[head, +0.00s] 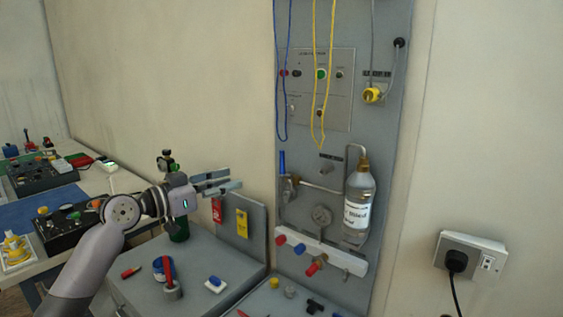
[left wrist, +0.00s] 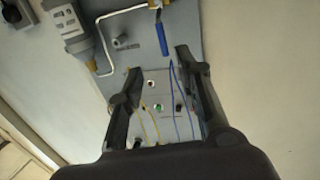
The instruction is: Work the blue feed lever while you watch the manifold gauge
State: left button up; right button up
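The blue feed lever (head: 282,162) stands upright on a brass valve at the left side of the grey panel. In the left wrist view, the blue lever (left wrist: 163,38) shows beyond the fingertips. My right gripper is not in view.
A labelled bottle (head: 359,203) hangs right of the lever, joined by a pipe. Blue and yellow cords (head: 322,110) hang over the panel's upper part. A yellow tag (head: 242,224) and a green cylinder (head: 179,230) stand below my left gripper. A grey bench holds small parts.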

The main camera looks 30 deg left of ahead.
aim_at(282, 171)
pick_arm(q)
jog(key=p+x, duration=0.2)
jog(key=x, duration=0.3)
jog(key=p+x, duration=0.2)
jog(key=x, duration=0.4)
jog(key=r+p+x, duration=0.1)
jog(key=p+x, duration=0.2)
jog(key=x, duration=0.3)
jog(key=shift+w+a, duration=0.1)
jog(key=shift+w, duration=0.1)
grip_shut()
dwell(0.4)
